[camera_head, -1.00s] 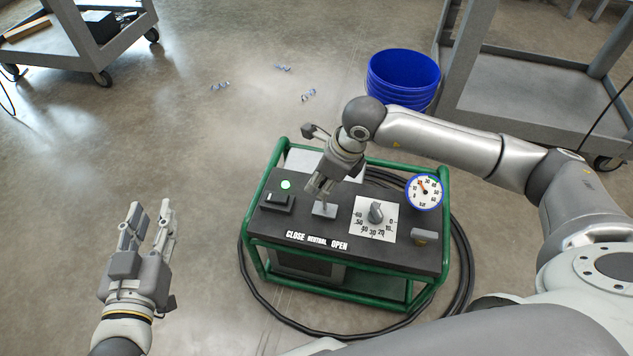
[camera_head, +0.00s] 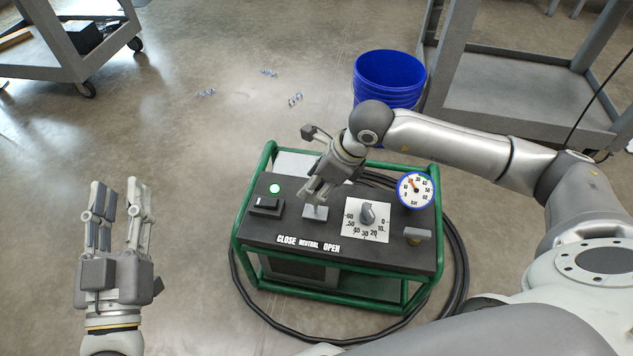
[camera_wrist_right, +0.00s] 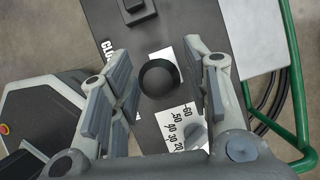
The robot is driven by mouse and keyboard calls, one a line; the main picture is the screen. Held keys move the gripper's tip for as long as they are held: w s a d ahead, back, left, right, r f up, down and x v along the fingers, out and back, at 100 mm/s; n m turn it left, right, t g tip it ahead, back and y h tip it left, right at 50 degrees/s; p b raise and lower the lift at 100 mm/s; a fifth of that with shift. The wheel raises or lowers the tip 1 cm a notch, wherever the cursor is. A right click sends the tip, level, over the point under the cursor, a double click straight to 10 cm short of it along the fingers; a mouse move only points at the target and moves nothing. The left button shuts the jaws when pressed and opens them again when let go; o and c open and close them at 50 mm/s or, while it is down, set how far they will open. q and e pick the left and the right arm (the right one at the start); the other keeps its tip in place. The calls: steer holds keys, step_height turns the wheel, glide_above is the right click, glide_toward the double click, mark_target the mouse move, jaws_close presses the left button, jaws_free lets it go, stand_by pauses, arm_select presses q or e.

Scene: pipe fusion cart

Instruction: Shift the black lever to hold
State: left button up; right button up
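The control panel (camera_head: 340,250) is a black top on a green-framed cart. A lever on a grey base (camera_head: 315,213) stands behind the printed words CLOSE, NEUTRAL, OPEN; I see no "hold" label. In the right wrist view a round black knob (camera_wrist_right: 158,78) shows between the fingers. My right gripper (camera_head: 319,194) is over the lever from above and hides its upper part; in its wrist view the gripper (camera_wrist_right: 165,82) is open, with fingers apart on both sides of the knob. I cannot tell whether they touch it. My left gripper (camera_head: 118,190) is open and empty, left of the cart.
The panel also has a black switch (camera_head: 265,204), a green light (camera_head: 274,188), a numbered dial (camera_head: 367,213), a small grey handle (camera_head: 417,234) and a pressure gauge (camera_head: 416,190). A black hose (camera_head: 462,262) lies around the cart. A blue bucket (camera_head: 388,80) stands behind.

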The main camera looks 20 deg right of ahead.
steer(key=shift+r, duration=0.1)
steer(key=v, duration=1.1)
steer(key=shift+s+d+r, duration=0.15)
steer(key=shift+d+r, duration=0.05)
steer(key=shift+r, duration=0.15)
steer(key=shift+a, duration=0.1)
